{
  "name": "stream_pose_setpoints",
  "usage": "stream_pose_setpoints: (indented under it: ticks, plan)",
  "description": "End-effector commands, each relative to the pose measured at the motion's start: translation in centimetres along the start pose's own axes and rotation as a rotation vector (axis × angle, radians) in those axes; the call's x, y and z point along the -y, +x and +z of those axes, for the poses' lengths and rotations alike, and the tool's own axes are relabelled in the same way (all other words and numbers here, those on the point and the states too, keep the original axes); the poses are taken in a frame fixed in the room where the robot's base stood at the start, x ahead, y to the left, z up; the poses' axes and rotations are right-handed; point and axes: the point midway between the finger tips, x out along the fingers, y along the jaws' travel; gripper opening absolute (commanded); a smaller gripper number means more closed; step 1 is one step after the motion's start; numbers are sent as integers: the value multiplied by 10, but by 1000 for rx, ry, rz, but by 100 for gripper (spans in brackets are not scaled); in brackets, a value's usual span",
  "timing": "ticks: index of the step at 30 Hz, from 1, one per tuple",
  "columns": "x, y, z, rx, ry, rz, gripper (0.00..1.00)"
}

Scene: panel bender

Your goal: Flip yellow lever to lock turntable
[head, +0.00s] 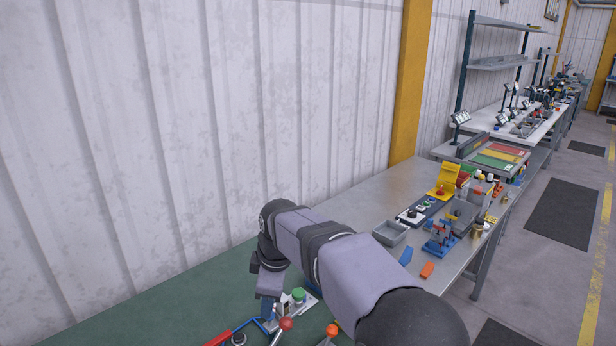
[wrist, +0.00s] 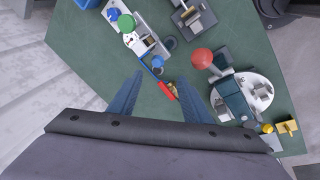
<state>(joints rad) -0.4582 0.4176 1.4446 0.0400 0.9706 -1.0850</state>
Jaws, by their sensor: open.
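In the wrist view, a white round plate (wrist: 262,90) with grey blocks on it looks like the turntable, on the green table at right. A small yellow knob (wrist: 268,128) shows at its lower edge beside a yellow block (wrist: 288,128); I cannot tell whether this is the yellow lever. My gripper (wrist: 160,90) is open, with nothing gripped, left of the round plate and apart from the yellow knob. In the head view, my gripper (head: 268,306) is low over the green table, and the turntable is not clearly visible.
A red ball knob (wrist: 202,58) stands between my gripper and the round plate. A small red bar (wrist: 167,91) shows between the fingers. A white panel with a green button (wrist: 126,22) lies beyond. A corrugated wall (head: 150,120) stands behind the bench.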

Motion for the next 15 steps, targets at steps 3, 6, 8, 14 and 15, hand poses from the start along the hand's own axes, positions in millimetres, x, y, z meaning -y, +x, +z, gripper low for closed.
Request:
stream_pose_setpoints:
  ticks: [3,6,8,14,15]
  plan:
    - [-17,-13,57,-16,280,109,44]
    - [-17,-22,101,-28,508,177,44]
    - [-5,-26,128,-21,641,188,44]
    - [87,-21,198,101,1020,82,44]
    - [108,-21,209,130,1089,60,44]
